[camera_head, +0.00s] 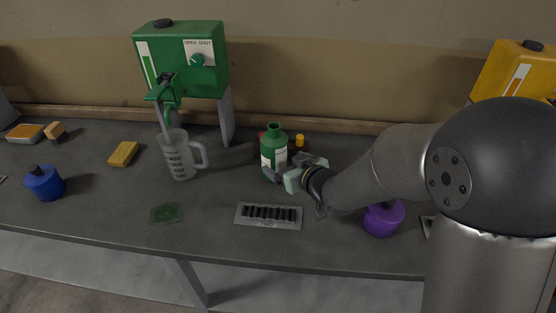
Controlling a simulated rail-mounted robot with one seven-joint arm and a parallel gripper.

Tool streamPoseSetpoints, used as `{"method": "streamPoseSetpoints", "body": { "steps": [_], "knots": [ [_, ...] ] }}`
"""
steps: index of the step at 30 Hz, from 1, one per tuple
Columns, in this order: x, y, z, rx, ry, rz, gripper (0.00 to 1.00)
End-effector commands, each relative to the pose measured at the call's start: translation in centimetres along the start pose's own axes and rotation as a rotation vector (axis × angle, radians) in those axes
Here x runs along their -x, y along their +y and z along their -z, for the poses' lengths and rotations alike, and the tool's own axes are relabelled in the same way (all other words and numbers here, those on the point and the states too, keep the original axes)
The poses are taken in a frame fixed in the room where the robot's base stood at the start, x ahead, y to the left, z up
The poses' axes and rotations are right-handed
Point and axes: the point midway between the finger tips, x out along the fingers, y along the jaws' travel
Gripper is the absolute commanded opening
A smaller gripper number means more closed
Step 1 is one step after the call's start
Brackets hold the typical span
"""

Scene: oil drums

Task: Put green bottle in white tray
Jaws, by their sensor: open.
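The green bottle (274,144) stands upright on the dark table, with a white label on its front and its neck uncovered. My gripper (279,178) is at the lower right of the bottle, with its jaws open close around or beside the bottle's lower part. Whether a finger touches the bottle cannot be told, and the far finger is partly hidden. A light grey-white tray (268,224) with a row of dark slots and a small label lies flat near the table's front edge, below the bottle in the picture.
A clear measuring jug (178,158) stands under the green dispenser (185,60). A purple bottle (383,218) stands below my arm. A blue bottle (44,182), a yellow sponge (123,154) and a green spill (166,213) are on the left. Small red and orange items stand behind the green bottle.

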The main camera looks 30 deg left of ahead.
Motion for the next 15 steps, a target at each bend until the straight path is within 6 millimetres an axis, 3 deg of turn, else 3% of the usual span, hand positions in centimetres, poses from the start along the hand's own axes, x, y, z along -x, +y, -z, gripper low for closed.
{"method": "streamPoseSetpoints", "body": {
  "steps": [6, 15],
  "knots": [
    [4.0, 0.1, 0.1, 0.000, 0.001, -0.002, 0.86],
    [5.5, 0.0, 0.0, 0.000, 0.000, 0.000, 0.91]
  ]
}}
